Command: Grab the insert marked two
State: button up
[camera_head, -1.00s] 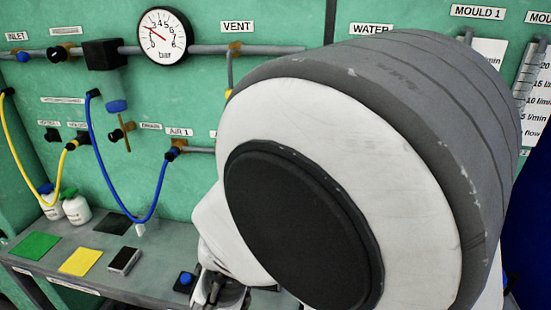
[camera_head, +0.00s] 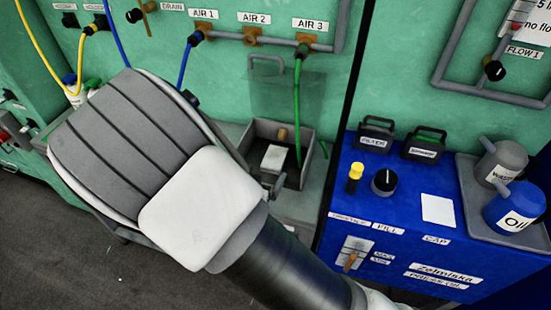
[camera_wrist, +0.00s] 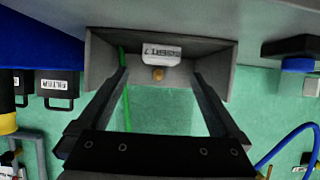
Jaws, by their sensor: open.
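The insert is a small pale block with a brown knob. It sits in a grey open box (camera_head: 262,126) in the head view, its light top face showing (camera_head: 275,157). In the wrist view the insert (camera_wrist: 161,54) lies in the box (camera_wrist: 103,57), and its label is too blurred for me to be sure of the number. My gripper (camera_wrist: 160,88) is open, with one finger on each side of the knob as seen there, short of the block.
A green hose (camera_head: 298,105) runs down into the box. A blue hose (camera_wrist: 285,145) hangs at the wrist view's right.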

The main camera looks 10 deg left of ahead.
aim_at(273, 161)
jog(key=x, duration=0.8)
jog(key=shift+w+r+b, duration=0.15)
jog(key=shift+w+b, duration=0.2)
jog(key=shift+w, duration=0.1)
grip_shut()
